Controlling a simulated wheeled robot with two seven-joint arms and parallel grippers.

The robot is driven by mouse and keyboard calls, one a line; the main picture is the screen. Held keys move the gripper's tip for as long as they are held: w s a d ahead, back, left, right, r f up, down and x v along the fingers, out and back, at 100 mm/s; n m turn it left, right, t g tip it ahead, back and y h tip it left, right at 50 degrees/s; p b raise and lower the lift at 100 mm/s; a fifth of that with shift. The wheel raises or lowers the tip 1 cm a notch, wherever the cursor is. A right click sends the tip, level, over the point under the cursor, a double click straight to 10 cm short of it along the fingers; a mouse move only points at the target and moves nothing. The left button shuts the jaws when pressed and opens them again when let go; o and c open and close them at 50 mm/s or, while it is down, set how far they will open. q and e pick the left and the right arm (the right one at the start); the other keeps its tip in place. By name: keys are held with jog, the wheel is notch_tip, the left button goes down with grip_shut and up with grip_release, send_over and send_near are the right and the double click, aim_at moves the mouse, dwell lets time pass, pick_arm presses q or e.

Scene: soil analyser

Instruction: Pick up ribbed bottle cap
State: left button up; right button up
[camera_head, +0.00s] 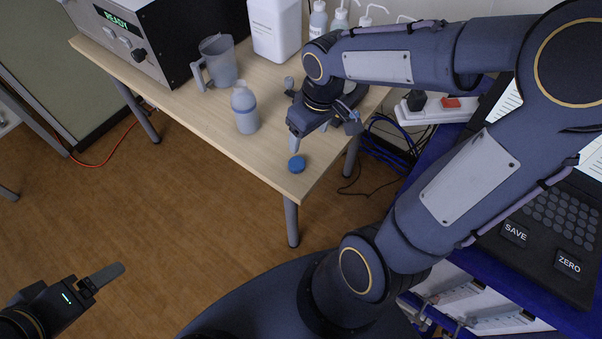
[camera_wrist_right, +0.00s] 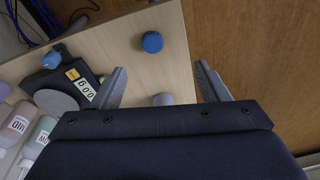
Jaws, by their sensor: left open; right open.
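The ribbed bottle cap (camera_head: 296,164) is a small blue disc lying on the table near its front corner; it also shows beyond my fingers in the right wrist view (camera_wrist_right: 152,42). Its ribs are too small to make out. My right gripper (camera_head: 322,135) is open above the table, behind and right of the cap. In the right wrist view its fingers (camera_wrist_right: 160,72) are apart with nothing between them touching. My left gripper (camera_head: 98,279) is open and empty at the lower left, over the floor, far from the table.
A translucent bottle (camera_head: 246,112) stands left of the cap, with a jug (camera_head: 217,62) behind it. A white canister (camera_head: 273,28) and wash bottles (camera_head: 318,18) stand at the back. A small scale (camera_wrist_right: 62,85) lies near my right gripper. The table's front edge is close to the cap.

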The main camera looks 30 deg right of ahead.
jog(key=n+g+b, duration=0.2)
send_over(297, 162)
jog(key=shift+h, duration=0.4)
jog(key=f, duration=1)
jog(key=shift+s+d, duration=0.1)
jog(key=shift+s, duration=0.15)
jog(key=f, duration=0.7)
jog(key=shift+w+f+b, duration=0.25)
jog(key=shift+f+b, duration=0.05)
pick_arm(q)
notch_tip(297, 162, down, 4)
pick_arm(e)
jog(key=shift+c, duration=0.2)
jog(key=c, duration=1.3)
jog(key=shift+r, duration=0.1)
jog(key=shift+c, duration=0.2)
